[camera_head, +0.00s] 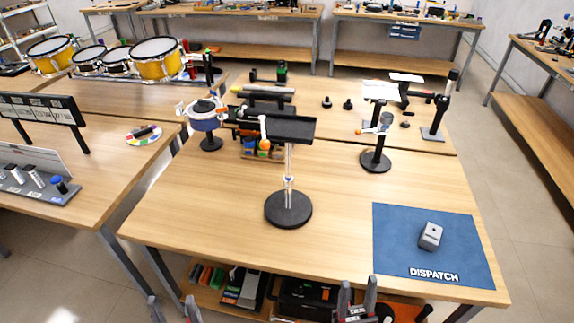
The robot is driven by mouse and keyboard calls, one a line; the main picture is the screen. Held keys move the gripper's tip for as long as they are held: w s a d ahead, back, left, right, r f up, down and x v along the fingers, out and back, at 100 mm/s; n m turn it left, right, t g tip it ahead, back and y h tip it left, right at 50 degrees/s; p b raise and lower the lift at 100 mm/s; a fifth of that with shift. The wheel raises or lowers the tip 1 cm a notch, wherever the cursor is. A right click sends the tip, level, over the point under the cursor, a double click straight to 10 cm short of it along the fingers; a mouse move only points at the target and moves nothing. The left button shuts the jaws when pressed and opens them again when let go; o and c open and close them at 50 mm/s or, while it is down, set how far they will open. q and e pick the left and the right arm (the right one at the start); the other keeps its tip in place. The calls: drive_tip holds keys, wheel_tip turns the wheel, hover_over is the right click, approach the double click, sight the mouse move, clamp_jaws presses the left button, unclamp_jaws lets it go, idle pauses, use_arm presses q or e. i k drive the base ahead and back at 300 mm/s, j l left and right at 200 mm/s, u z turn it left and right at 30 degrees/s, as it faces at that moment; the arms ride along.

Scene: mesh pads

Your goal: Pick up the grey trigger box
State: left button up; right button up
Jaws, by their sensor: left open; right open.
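The grey trigger box (431,236) is a small grey block. It lies on the blue mat marked DISPATCH (390,253), at the right front of the wooden table. My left gripper (172,307) is at the bottom edge, left of centre, in front of the table and far from the box. Its fingers are apart and it is empty. My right gripper (357,292) is at the bottom edge, in front of the table's front edge and left of the box. Its fingers are apart with nothing between them. Most of both arms is out of the picture.
A black stand with a round base (288,210) and a flat tray on top stands mid-table. A second black stand (375,161) is behind the mat. A shelf under the table holds tools and boxes (245,289). The table's front middle is clear.

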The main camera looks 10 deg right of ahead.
sight(432, 235)
drive_tip(key=z, duration=1.35)
